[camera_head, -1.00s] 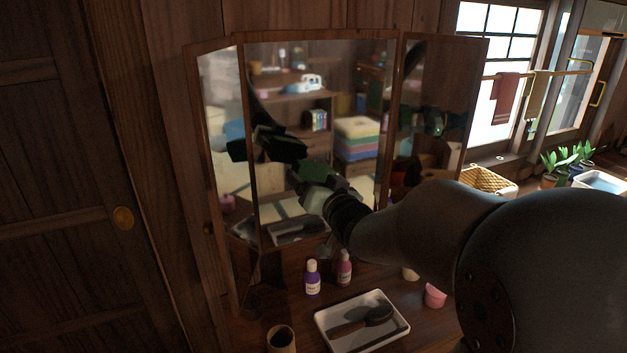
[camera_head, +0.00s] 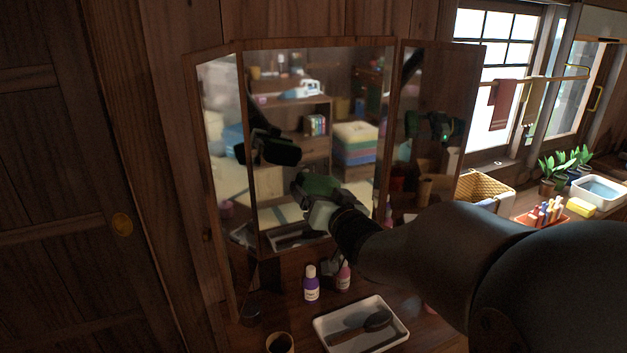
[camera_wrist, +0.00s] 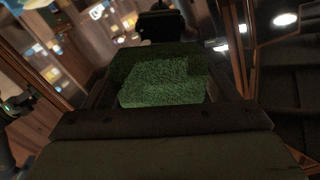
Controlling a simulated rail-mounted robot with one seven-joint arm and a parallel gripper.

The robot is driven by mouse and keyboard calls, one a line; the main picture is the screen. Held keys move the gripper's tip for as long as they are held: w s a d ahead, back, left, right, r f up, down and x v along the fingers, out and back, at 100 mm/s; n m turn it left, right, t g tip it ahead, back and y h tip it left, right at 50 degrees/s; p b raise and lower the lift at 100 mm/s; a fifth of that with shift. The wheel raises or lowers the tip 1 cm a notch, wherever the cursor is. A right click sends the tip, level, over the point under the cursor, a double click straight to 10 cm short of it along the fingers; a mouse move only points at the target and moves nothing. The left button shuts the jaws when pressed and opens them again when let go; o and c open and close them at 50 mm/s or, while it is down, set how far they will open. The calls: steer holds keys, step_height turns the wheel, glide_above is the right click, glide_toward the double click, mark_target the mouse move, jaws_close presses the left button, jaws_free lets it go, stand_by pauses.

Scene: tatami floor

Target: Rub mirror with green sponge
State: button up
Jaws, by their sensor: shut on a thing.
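The mirror (camera_head: 345,95) is a three-panel folding one in a wooden frame, standing at the back of a dark wooden table. My gripper (camera_head: 316,188) is in front of the lower part of its middle panel. In the wrist view, my gripper (camera_wrist: 160,100) is shut on the green sponge (camera_wrist: 165,85). The sponge also shows as a green patch at the gripper's end in the head view (camera_head: 318,184). The glass reflects my arm and gripper. I cannot tell whether the sponge touches the glass.
A purple bottle (camera_head: 311,284) and a pink bottle (camera_head: 343,275) stand below my gripper. A white tray (camera_head: 322,332) with a dark brush (camera_head: 377,320) lies in front. A brown cup (camera_head: 280,343) is at the near left. A wicker basket (camera_head: 486,190) is at the right.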

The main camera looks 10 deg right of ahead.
steer(key=w+a+f+b, duration=0.1)
steer(key=w+b, duration=0.2)
steer(key=w, duration=0.3)
steer(key=shift+w+f, duration=0.35)
steer(key=shift+w+a, duration=0.3)
steer(key=shift+w, duration=0.65)
stand_by(0.5)
steer(key=shift+d, duration=0.1)
steer(key=d, duration=0.2)
steer(key=w+d, duration=0.1)
steer(key=shift+d+p, duration=0.35)
